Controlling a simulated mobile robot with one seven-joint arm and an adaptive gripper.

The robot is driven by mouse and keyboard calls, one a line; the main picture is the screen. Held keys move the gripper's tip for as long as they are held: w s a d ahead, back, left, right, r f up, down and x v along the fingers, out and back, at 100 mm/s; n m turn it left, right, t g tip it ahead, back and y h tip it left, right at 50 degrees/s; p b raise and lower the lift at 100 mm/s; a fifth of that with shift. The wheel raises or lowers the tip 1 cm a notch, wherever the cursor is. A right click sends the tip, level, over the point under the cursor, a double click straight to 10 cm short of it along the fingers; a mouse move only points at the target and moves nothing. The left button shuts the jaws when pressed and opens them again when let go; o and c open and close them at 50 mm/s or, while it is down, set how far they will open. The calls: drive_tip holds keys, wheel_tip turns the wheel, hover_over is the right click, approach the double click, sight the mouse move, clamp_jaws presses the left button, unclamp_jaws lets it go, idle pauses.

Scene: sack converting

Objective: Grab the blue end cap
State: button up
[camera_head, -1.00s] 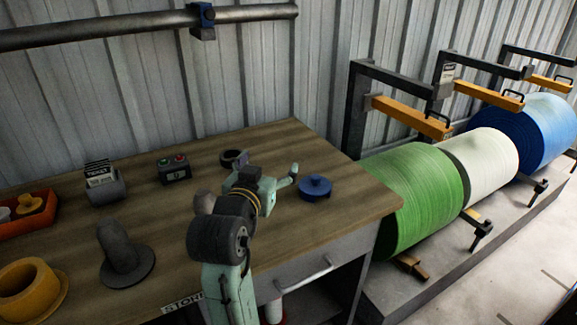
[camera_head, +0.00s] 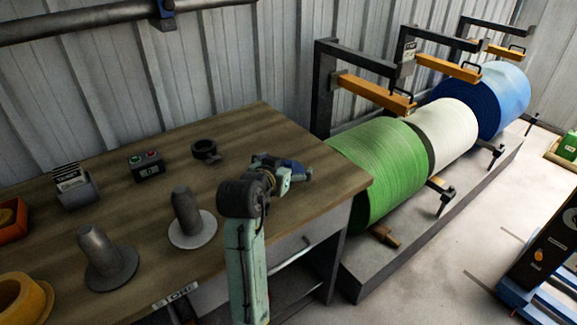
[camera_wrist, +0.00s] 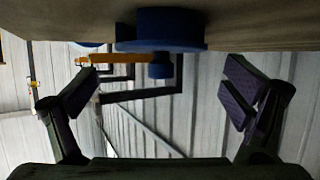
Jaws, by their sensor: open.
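The blue end cap (camera_head: 289,164) lies on the wooden table near its right end, partly hidden behind my gripper in the head view. In the wrist view, which looks upside down, the blue end cap (camera_wrist: 160,30) shows a wide flange and a small knob. My gripper (camera_head: 296,175) is low beside the cap on its near side. In the wrist view my gripper (camera_wrist: 158,92) has its two fingers wide apart with nothing between them.
On the table (camera_head: 240,130) stand a black ring (camera_head: 206,151), a button box (camera_head: 147,164), a card holder (camera_head: 75,186) and two flanged spindles (camera_head: 188,217) (camera_head: 104,256). A green roll (camera_head: 385,170) stands close beyond the table's right edge.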

drive_tip(key=shift+w+d+f, duration=0.15)
drive_tip(key=shift+w+f, duration=0.15)
drive_tip(key=shift+w, duration=0.25)
drive_tip(key=shift+c, duration=0.5)
drive_tip(key=c, duration=1.7)
drive_tip(key=shift+o, duration=0.2)
